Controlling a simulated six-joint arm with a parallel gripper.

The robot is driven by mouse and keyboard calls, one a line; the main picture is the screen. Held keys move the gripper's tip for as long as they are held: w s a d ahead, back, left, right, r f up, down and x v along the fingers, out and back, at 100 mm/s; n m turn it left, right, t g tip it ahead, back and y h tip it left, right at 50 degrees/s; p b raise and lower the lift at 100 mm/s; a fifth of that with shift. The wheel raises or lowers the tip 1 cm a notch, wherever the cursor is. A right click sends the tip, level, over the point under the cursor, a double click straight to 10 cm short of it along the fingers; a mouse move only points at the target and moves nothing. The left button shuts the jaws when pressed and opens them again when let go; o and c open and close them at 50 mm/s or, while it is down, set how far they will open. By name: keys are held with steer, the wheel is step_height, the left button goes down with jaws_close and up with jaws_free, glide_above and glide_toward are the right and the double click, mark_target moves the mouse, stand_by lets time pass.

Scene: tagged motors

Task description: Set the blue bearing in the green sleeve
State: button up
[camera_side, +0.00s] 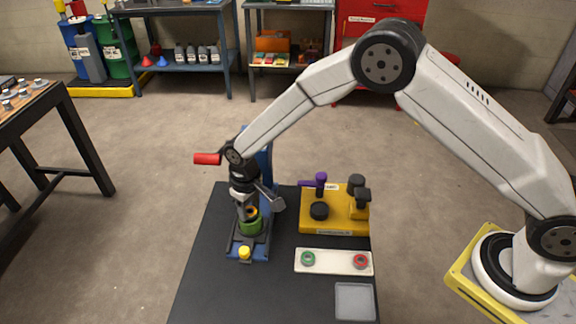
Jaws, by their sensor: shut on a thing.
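The green sleeve (250,226) stands upright in a blue fixture (262,252) on the black bench top. My gripper (247,211) points down right at the top of the sleeve and is shut on a small ring-shaped part, which I take to be the blue bearing (252,212). Its colour is hard to make out; a dark and orange-yellow edge shows between the fingers. It is at the sleeve's mouth; whether it is inside or just above the rim I cannot tell. My fingers hide part of both.
A pale tray (334,262) holds a green ring (308,258) and a red ring (361,261). A yellow fixture (334,222) with purple and black knobs stands right of the sleeve. A yellow knob (244,252) sits in front. A grey square pad (355,301) lies at front right. The bench's front left is clear.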

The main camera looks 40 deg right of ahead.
steer(key=shift+f, duration=0.15)
stand_by(0.6)
steer(key=o, duration=1.1)
steer(key=shift+o, duration=0.2)
